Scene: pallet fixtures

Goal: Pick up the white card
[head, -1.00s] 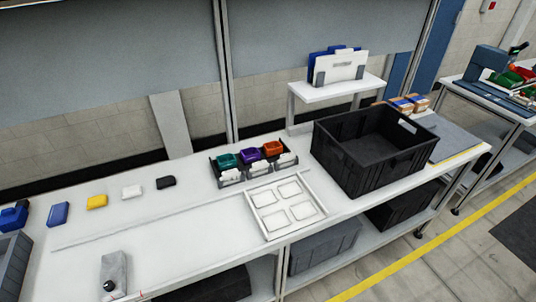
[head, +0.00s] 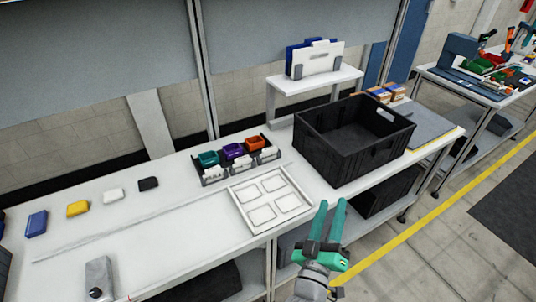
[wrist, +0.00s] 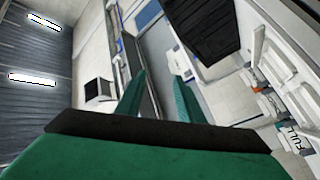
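A small white block-like piece (head: 113,196) lies flat on the white bench, in a row between a yellow piece (head: 78,209) and a black piece (head: 148,184). It is the likely white card, though its thickness is hard to judge. My gripper (head: 331,203) is at the lower right of the head view, in front of the bench edge and far from the white piece. Its green fingers are apart with nothing between them. In the wrist view, my gripper (wrist: 160,76) also shows a gap between its fingers. The white piece is not recognisable there.
A blue piece (head: 37,223) ends the row at left. A holder with coloured bins (head: 206,178), a white four-slot tray (head: 236,203) and a large black crate (head: 345,168) stand to the right. A grey object (head: 99,278) sits near the front edge.

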